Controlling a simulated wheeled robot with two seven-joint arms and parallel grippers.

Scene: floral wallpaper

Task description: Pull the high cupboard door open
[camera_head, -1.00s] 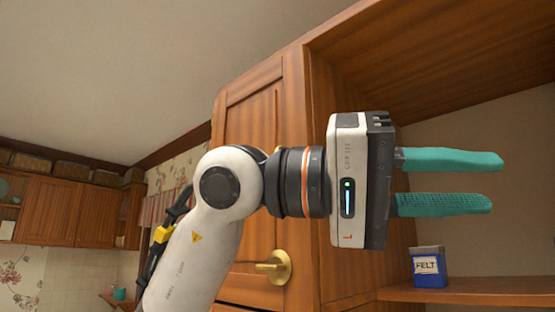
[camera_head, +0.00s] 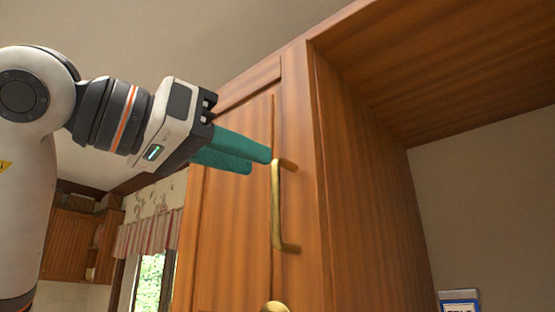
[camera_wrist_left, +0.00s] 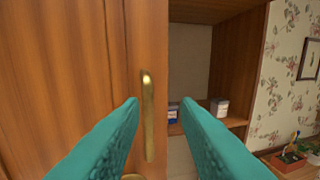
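The high cupboard door (camera_head: 232,205) is a tall brown wooden panel and looks shut. Its upright brass handle (camera_head: 277,215) is near the door's right edge. My left gripper (camera_head: 259,162), with teal fingers, is beside the handle's upper end, with its fingertips just left of it in the head view. In the left wrist view the fingers are spread apart, and the brass handle (camera_wrist_left: 148,115) shows in the gap, close to the left fingertip. Nothing is held. I cannot tell whether a finger touches the handle. My right gripper is not in view.
A second brass handle (camera_head: 274,307) shows at the bottom edge. Right of the door is an open recess with a labelled box (camera_head: 460,302). In the left wrist view, a shelf (camera_wrist_left: 236,122) and a planter (camera_wrist_left: 289,160) are to the right. A curtained window (camera_head: 150,235) is at left.

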